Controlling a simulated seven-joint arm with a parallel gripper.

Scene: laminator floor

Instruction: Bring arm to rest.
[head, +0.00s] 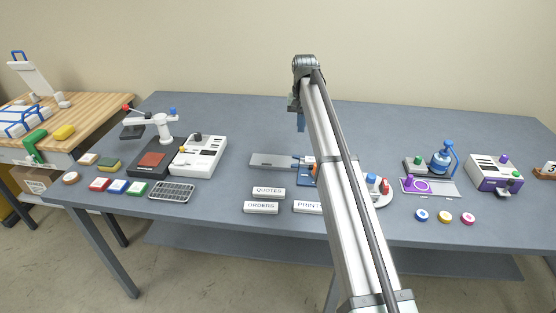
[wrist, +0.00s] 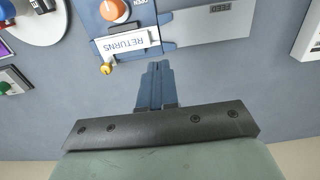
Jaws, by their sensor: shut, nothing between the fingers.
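My arm (head: 345,190) rises from the lower right of the head view and reaches over the middle of the grey table (head: 225,115). My gripper (head: 301,122) hangs from its far end, seen small in the head view. In the wrist view my gripper (wrist: 157,68) shows blue fingers together, shut and empty, above bare tabletop. Near the fingertips in that view lies a blue device with a label reading RETURNS (wrist: 132,46), an orange knob (wrist: 113,10) and a grey plate (wrist: 212,24). The fingers appear apart from it. My arm hides part of this device in the head view.
White blocks labelled QUOTES (head: 268,192) and ORDERS (head: 261,208) lie at the front middle. A white machine (head: 200,156) and a dark press (head: 152,162) stand left. A blue-topped device (head: 440,160) and a purple-white machine (head: 494,174) stand right. The table's back middle-left is clear.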

